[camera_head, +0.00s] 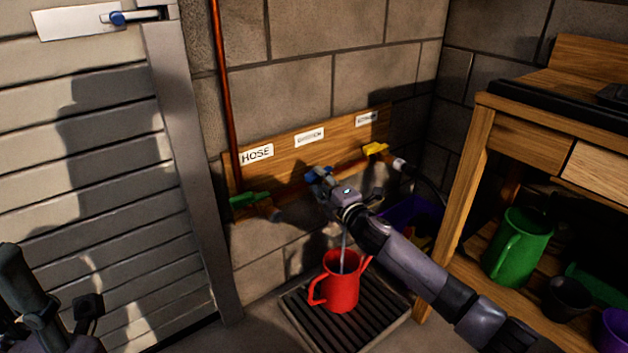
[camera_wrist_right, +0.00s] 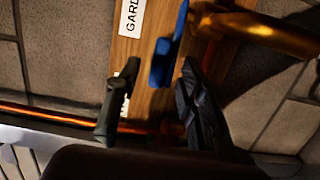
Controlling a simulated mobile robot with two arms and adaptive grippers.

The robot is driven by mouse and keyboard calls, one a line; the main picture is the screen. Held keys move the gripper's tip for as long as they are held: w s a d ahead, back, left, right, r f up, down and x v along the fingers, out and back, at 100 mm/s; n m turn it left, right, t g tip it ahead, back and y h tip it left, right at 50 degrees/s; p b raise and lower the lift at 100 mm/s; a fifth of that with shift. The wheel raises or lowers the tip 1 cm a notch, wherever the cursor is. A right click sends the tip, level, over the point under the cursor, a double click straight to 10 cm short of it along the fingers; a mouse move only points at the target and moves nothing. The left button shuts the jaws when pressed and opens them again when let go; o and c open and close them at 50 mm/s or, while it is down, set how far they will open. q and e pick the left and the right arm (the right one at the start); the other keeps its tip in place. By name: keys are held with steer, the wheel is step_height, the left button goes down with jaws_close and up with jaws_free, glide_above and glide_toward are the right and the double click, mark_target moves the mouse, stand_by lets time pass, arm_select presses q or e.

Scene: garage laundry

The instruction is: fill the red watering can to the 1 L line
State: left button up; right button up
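The red watering can (camera_head: 341,287) stands upright on a black slatted grate (camera_head: 374,326) on the floor, below the middle tap. A thin pale stream of water (camera_head: 344,240) runs down into its open top. The water level and the 1 L line cannot be made out. The middle tap's blue lever (camera_head: 319,174) is at my right gripper (camera_head: 326,187). In the right wrist view the gripper (camera_wrist_right: 155,75) has its fingers apart, with the blue lever (camera_wrist_right: 168,50) between and just beyond the tips. Dark parts of my left arm show at the lower left; its fingers are unclear.
A green-levered tap (camera_head: 249,199) under the HOSE label and a yellow-levered tap (camera_head: 375,149) flank the middle one. A wooden bench (camera_head: 480,150) with a green can (camera_head: 518,246) on its lower shelf stands right. A slatted door (camera_head: 90,180) is left.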

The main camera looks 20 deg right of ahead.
mark_target(316, 176)
steer(key=shift+w+a+b, duration=0.25)
steer(key=shift+w+b, duration=0.1)
steer(key=shift+w, duration=0.7)
steer(key=shift+w+a+b, duration=0.2)
steer(key=shift+w+b, duration=0.1)
steer(key=shift+w, duration=0.7)
steer(key=shift+c, duration=0.6)
steer(key=c, duration=0.6)
steer(key=shift+r, duration=0.1)
jaws_close()
steer(key=shift+w, duration=0.1)
